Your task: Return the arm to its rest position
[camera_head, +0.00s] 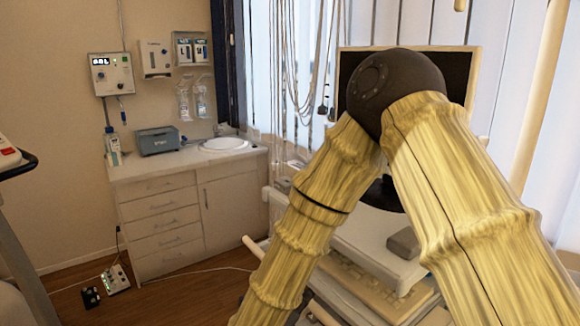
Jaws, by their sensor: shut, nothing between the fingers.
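My arm fills the right half of the head view. Its two yellow, ridged links meet at a dark round joint (398,88) high in the picture. One link (460,200) runs down to the lower right edge and the other (305,225) runs down to the bottom edge left of it. My gripper is outside the picture, so its place cannot be seen.
Behind my arm stand a monitor (460,62) and a white cart (352,228), both partly hidden. A white cabinet (160,222) with a sink (225,144) and a grey box (158,140) stands at the left wall. Small devices (116,280) and cables lie on the floor.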

